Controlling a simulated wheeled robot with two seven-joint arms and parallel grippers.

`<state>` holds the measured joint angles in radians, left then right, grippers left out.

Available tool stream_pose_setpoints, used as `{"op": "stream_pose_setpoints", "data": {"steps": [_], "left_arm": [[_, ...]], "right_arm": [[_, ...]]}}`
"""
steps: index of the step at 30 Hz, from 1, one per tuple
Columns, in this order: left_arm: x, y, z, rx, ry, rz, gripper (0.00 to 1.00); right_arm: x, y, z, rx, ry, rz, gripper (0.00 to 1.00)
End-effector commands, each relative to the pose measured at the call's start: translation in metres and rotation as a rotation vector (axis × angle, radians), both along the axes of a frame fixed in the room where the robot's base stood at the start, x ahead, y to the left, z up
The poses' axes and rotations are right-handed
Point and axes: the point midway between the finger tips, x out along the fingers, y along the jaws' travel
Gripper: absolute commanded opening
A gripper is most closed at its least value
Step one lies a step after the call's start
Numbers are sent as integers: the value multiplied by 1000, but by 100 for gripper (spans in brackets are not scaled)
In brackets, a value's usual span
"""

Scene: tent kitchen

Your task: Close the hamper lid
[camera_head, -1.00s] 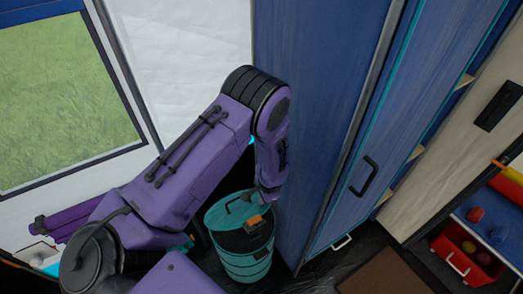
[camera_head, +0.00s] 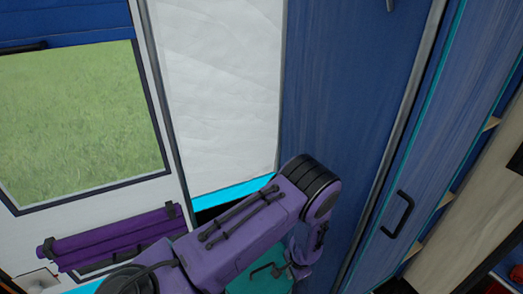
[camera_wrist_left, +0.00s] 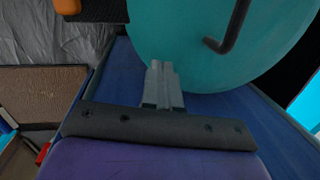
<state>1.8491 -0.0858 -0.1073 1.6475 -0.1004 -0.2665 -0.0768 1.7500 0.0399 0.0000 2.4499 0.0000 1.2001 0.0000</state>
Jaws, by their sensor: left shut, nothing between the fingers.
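The hamper's teal lid (camera_head: 245,286) shows at the bottom edge of the head view, with its black handle (camera_head: 264,270). The hamper body is below the picture, so I cannot tell there how far the lid is open. In the left wrist view the lid (camera_wrist_left: 190,40) fills the upper middle, with the handle (camera_wrist_left: 230,30) at upper right. My left gripper (camera_head: 297,275) is at the lid's right side in the head view. Its fingers (camera_wrist_left: 162,75) are shut and empty, close to the lid's edge; contact is unclear. My right gripper is not in view.
A tall blue cabinet (camera_head: 345,110) stands right beside the gripper, with a blue door and black handle (camera_head: 398,214) to its right. An orange piece (camera_wrist_left: 67,5) is at the wrist view's top left. A brown mat (camera_wrist_left: 38,92) lies on the floor.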

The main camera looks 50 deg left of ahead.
Motion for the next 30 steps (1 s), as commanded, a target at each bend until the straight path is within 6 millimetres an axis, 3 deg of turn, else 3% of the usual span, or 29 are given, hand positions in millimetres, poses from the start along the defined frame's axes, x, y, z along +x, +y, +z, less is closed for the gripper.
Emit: {"op": "stream_pose_setpoints", "data": {"steps": [13, 17, 20, 22, 30], "left_arm": [[0, 1, 3, 0, 0, 2, 0], [0, -1, 26, 0, -1, 4, 0], [1, -5, 55, 0, 0, 8, 0], [-3, -26, 47, 0, 1, 2, 0], [-15, -81, 71, 1, -1, 9, 0]], "right_arm": [[0, 0, 3, 0, 0, 0, 43], [0, 0, 23, 0, 0, 0, 43], [0, 0, 49, 0, 0, 0, 43], [1, 0, 31, 0, -1, 0, 43], [0, 0, 25, 0, 0, 0, 43]]}}
